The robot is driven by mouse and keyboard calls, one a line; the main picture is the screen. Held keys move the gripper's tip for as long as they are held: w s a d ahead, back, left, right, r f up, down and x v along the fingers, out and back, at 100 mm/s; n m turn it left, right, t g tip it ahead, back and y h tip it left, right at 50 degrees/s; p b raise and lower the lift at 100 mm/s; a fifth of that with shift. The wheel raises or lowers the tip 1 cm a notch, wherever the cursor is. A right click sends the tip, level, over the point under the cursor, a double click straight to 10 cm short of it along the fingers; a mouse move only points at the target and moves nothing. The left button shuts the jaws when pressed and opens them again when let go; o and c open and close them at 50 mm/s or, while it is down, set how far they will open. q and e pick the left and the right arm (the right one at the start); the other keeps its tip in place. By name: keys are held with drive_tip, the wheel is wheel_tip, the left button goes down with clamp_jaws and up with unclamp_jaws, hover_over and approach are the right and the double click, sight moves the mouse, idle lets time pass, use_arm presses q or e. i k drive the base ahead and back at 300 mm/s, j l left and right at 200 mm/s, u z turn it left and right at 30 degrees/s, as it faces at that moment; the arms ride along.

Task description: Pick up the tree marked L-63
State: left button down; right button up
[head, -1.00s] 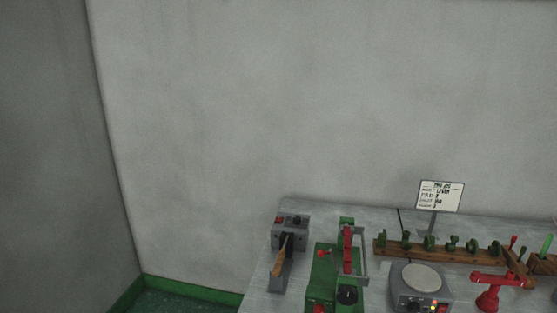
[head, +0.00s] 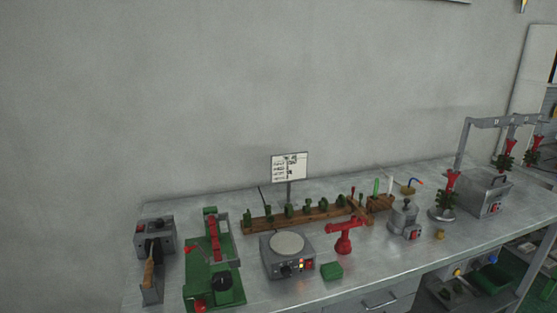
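Several wax trees with red tops and dark green clusters are at the right of the head view. One tree (head: 446,198) stands upright on a round grey base on the bench. Another tree (head: 504,156) and a further tree (head: 533,153) hang below a grey overhead rack (head: 495,123). The rack has small marks on its bar, but they are too small to read. I cannot tell which tree is marked L-63. Neither of my grippers is in view.
The metal bench (head: 215,194) carries a green machine (head: 200,283), a hotplate (head: 287,256), a red stand (head: 344,236), a wooden rack (head: 320,212), a lidded pot (head: 404,218) and a grey box (head: 484,196). A sign (head: 289,167) stands behind. Bins (head: 491,278) sit on a shelf below.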

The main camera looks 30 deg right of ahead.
sight(447, 197)
drive_tip(key=z, duration=2.1)
drive_tip(key=i+l, duration=0.35)
drive_tip(key=i, duration=0.3)
